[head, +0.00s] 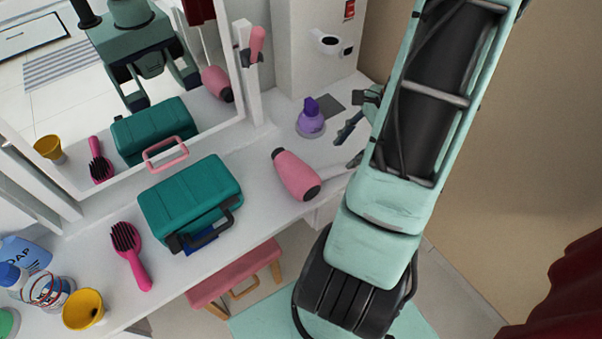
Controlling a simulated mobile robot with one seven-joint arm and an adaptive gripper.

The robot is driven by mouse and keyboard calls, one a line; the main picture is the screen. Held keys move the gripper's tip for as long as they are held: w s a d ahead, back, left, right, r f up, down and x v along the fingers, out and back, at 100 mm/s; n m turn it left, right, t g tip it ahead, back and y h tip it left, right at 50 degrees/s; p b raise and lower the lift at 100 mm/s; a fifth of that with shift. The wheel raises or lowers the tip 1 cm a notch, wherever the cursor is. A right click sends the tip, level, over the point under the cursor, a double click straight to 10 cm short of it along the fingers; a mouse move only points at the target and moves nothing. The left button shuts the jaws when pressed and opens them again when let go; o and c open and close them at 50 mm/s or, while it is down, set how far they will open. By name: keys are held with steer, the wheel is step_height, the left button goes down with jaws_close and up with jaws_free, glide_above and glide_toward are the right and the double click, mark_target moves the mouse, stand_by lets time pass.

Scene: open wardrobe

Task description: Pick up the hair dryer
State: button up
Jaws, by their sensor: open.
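The pink hair dryer (294,172) lies on the white vanity counter, right of the teal case. Its dark round end points toward the counter's front edge. My gripper (344,148) is just to the right of the hair dryer, with its dark fingers spread apart and nothing seen between them. A gap shows between the fingers and the pink body. My arm comes in from the right and hides part of the counter's right end. The mirror shows a reflection of the hair dryer.
A teal case (190,198) and a pink hairbrush (131,256) lie to the left. A purple-topped bottle (311,122) stands behind the gripper. A yellow cup (83,309) and several bottles crowd the lower left. A pink stool (236,279) stands below the front edge.

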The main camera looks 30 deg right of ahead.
mark_target(334, 168)
steer(key=x, duration=0.8)
steer(key=shift+s+f, duration=0.15)
steer(key=shift+f, duration=0.25)
steer(key=shift+c, duration=0.7)
jaws_close()
